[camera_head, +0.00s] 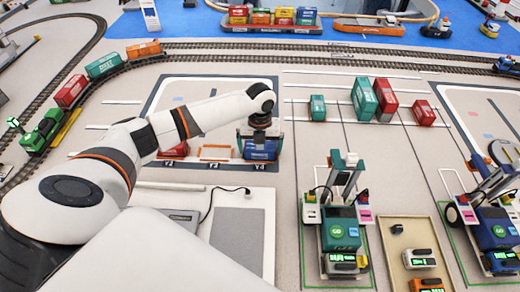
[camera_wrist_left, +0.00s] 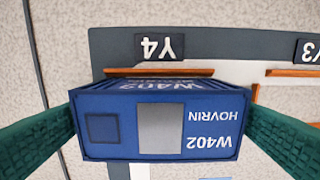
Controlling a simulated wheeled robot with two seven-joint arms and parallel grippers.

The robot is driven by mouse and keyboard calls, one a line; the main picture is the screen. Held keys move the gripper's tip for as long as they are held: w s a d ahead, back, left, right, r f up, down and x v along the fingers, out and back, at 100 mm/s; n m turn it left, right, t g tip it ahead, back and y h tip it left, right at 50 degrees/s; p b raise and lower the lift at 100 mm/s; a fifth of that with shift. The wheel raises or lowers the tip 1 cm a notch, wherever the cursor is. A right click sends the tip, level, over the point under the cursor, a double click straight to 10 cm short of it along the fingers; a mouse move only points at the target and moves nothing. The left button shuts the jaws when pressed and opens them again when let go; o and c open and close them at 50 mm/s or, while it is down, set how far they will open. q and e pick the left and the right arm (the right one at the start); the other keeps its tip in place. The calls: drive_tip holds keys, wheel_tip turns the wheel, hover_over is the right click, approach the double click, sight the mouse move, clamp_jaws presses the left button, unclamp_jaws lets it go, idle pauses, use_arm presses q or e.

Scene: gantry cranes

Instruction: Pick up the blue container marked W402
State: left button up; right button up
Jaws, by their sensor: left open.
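The blue container marked W402 (camera_head: 262,151) stands at the bay labelled Y4 in the head view, under my left gripper (camera_head: 260,138). In the left wrist view the container (camera_wrist_left: 160,120) shows its W402 and HOVRIN lettering upside down. My left gripper (camera_wrist_left: 160,108) is open, with one green finger at each side of the container. The fingertips are very close to its sides; I cannot tell whether they touch. My right gripper is not in view.
A red container (camera_head: 174,150) stands left in the same row. Green and red containers (camera_head: 366,100) stand to the right. A green gantry crane (camera_head: 343,200) and a blue one (camera_head: 490,215) are at lower right. A train (camera_head: 104,66) runs along the left track.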

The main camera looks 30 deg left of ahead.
use_arm(q)
drive_tip(key=shift+f, duration=0.25)
drive_tip(key=c, duration=0.8)
drive_tip(key=shift+r, duration=0.1)
drive_tip(key=shift+c, duration=0.3)
